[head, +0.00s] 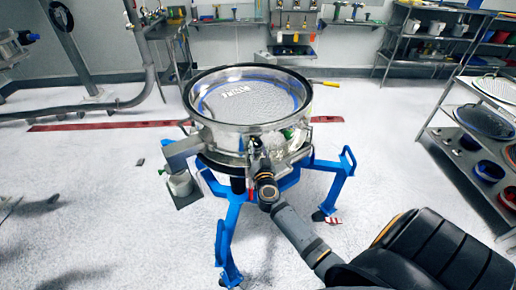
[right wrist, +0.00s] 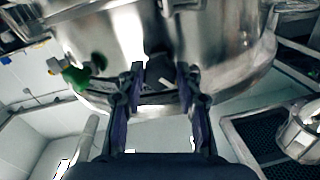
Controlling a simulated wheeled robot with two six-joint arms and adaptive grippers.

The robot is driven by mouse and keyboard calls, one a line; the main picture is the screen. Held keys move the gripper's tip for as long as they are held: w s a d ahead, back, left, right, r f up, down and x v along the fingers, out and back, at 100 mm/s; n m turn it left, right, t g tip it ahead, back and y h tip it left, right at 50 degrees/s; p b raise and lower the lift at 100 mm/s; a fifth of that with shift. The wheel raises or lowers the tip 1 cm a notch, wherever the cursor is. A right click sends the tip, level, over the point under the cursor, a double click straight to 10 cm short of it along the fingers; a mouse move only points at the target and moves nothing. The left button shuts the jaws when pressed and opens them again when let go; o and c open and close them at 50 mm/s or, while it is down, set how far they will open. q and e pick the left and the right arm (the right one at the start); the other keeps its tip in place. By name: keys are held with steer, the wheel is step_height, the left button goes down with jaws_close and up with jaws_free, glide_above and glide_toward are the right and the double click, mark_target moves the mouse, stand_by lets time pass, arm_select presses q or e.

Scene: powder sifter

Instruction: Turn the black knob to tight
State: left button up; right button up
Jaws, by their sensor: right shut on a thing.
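The round steel sifter (head: 225,138) stands on a blue frame (head: 229,215) in the middle of the head view, with a mesh screen in its open top. My right arm reaches in from the lower right, and my right gripper (head: 257,156) is at the sifter's front wall. In the right wrist view the gripper (right wrist: 160,88) is shut on the black knob (right wrist: 158,66), with one finger on each side of it, close under the steel body. In the head view the gripper hides the knob. Its tightness cannot be told. My left gripper is not in view.
A green-handled part (right wrist: 75,76) sits on the sifter wall left of my fingers. A metal rack (head: 447,150) with sieves and bowls stands at the right. Pipework (head: 150,70) stands at the back left. The floor around the frame is mostly clear.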

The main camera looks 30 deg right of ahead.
steer(key=m+p, duration=0.1)
steer(key=m, duration=0.2)
steer(key=shift+r+p, duration=0.1)
steer(key=shift+p, duration=0.3)
steer(key=m+p, duration=0.1)
steer(key=m, duration=0.3)
steer(key=shift+a+m, duration=0.1)
steer(key=shift+m, duration=0.2)
steer(key=m, duration=0.4)
steer(key=shift+p, duration=0.4)
steer(key=shift+m, duration=2.7)
steer(key=o, duration=1.2)
steer(key=shift+r, duration=0.1)
steer(key=shift+c, duration=0.2)
steer(key=v, duration=1.2)
steer(key=shift+a, duration=0.1)
